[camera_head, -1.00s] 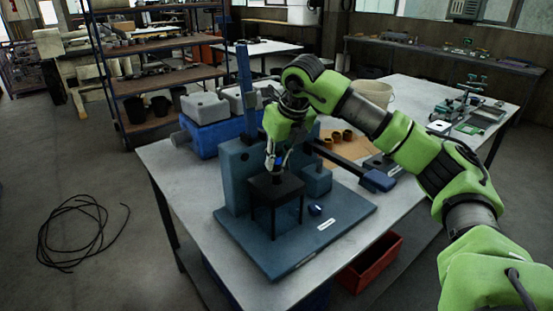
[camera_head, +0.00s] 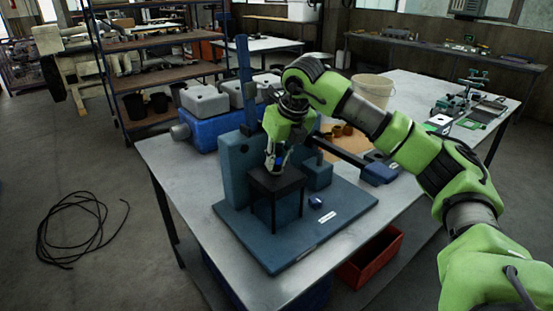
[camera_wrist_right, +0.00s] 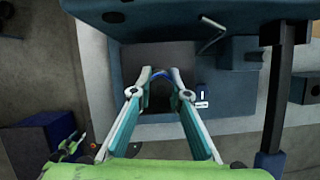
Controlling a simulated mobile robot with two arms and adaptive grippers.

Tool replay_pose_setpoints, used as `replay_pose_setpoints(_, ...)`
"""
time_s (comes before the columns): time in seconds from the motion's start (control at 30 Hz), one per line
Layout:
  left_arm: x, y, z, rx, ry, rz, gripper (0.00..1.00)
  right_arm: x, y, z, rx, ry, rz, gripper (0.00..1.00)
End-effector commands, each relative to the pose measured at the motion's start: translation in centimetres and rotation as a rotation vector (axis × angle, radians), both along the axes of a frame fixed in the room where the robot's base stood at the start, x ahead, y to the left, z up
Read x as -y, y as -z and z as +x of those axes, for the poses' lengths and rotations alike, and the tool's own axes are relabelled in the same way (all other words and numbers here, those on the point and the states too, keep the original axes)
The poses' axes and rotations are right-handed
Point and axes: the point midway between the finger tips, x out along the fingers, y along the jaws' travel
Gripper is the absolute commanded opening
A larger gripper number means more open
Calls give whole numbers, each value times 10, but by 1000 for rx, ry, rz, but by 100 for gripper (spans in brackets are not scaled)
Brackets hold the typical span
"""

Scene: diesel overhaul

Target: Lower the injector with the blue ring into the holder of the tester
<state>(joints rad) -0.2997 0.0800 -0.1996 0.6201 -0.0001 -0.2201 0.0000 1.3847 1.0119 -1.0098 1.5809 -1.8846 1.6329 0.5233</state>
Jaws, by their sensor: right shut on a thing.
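The tester is a blue stand with a base plate (camera_head: 290,248), an upright block and a black box-like holder (camera_head: 276,183) on thin legs. My right gripper (camera_head: 276,166) points down just above the holder's top. It is shut on the injector with the blue ring (camera_wrist_right: 160,72), whose blue ring shows between the fingertips in the right wrist view. The injector's lower part is hidden, so I cannot tell how deep it sits in the holder. The right gripper (camera_wrist_right: 160,80) also shows in the wrist view. My left gripper is not in view.
A small blue part (camera_head: 316,201) lies on the base plate. A blue post (camera_head: 244,75) and a dark horizontal bar (camera_head: 340,152) stand close behind the gripper. The table's front left is clear.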

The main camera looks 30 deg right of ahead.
Motion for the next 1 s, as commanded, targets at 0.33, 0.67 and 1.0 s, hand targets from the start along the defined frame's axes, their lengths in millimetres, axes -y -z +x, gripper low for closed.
replay_pose_setpoints(0.33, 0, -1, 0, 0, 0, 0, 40, 0, -1, 0, 1, 0, 0, 36)
replay_pose_setpoints(0.67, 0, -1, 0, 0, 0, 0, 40, 0, 1, 0, -2, 0, 0, 50)
replay_pose_setpoints(1.0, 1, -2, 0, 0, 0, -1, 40, 0, -1, 0, -1, 0, 0, 50)
